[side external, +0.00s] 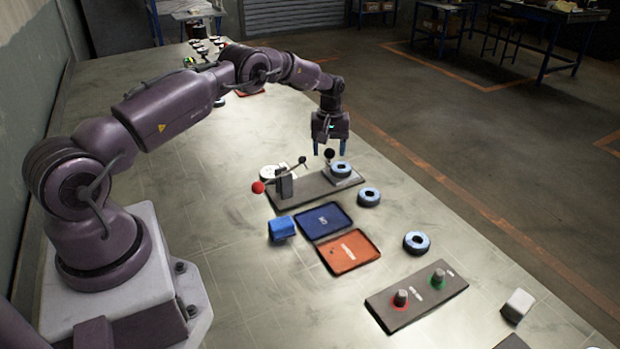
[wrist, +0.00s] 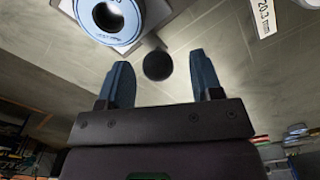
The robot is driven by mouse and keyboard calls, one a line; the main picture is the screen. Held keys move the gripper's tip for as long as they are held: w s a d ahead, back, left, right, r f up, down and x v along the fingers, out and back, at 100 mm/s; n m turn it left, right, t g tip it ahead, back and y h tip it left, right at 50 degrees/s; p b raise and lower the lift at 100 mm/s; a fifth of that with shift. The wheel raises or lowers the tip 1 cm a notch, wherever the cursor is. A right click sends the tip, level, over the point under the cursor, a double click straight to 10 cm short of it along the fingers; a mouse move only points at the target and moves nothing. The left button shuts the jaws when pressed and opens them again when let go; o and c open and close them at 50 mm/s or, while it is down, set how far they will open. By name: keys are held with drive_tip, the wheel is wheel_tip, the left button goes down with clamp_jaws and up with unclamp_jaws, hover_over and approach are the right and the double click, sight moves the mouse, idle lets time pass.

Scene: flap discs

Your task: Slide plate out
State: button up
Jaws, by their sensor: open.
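My gripper (side external: 329,149) is open above the far end of a dark fixture base (side external: 310,190). A black round knob (side external: 330,154) shows just below the fingers. In the wrist view the knob (wrist: 158,65) appears between my two blue fingertips (wrist: 162,78), with a gap on both sides. I cannot tell how far below them it is. A light plate (wrist: 148,28) carrying a blue flap disc (wrist: 108,16) lies beside the knob. The disc (side external: 341,169) also shows on the fixture in the side view.
A red-ball lever (side external: 258,187) stands at the fixture's left. Two loose discs (side external: 369,197) (side external: 416,242), a blue tray (side external: 324,220), an orange tray (side external: 349,252), a blue block (side external: 281,229) and a button panel (side external: 416,295) lie nearer.

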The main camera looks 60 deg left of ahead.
drive_tip(key=shift+r, duration=3.55)
